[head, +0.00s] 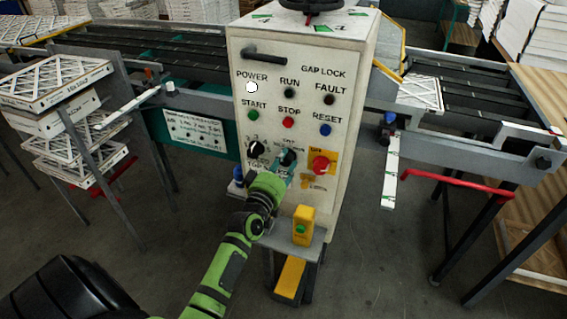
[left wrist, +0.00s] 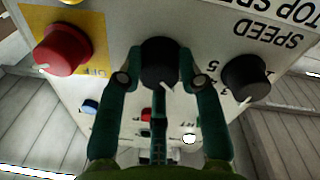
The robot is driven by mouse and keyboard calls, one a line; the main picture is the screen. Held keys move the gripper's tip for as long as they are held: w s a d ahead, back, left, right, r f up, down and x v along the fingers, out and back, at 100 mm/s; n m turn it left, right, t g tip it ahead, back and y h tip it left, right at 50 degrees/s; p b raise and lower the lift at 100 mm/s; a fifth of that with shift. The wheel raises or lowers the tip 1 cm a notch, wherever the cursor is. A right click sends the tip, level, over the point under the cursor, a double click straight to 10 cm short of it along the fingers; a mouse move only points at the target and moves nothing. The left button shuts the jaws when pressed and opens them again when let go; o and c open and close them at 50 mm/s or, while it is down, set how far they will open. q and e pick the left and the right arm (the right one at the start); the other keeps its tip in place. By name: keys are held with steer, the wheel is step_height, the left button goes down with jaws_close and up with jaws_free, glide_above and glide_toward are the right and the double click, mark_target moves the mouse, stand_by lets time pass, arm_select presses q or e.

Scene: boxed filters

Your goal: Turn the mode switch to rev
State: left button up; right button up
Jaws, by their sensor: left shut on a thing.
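The mode switch (head: 289,156) is a round black knob on the pale control panel (head: 300,136), partly covered by my gripper in the head view. In the left wrist view, which looks at the panel upside down, the mode switch (left wrist: 158,62) sits between my two green fingers. My left gripper (head: 283,168) is shut on the knob; it also shows in the left wrist view (left wrist: 157,78). The mode labels are hidden or unreadable. My right gripper is not in view.
The black speed knob (head: 257,149) is close on the left, and the red knob (head: 320,164) on a yellow plate is close on the right. Start, stop and reset buttons sit above. A yellow pedestal with a green button (head: 302,228) stands below.

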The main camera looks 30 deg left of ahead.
arm_select(q)
steer(key=shift+a+r, duration=0.1)
steer(key=shift+r, duration=0.1)
steer(key=o, duration=1.1)
steer(key=shift+o, duration=0.2)
steer(key=shift+f, duration=0.1)
steer(key=s+d, duration=0.2)
steer(key=s, duration=0.9)
steer(key=shift+s+d+f, duration=0.2)
steer(key=shift+s+f, duration=0.05)
steer(key=shift+s, duration=0.1)
steer(key=shift+f, duration=0.1)
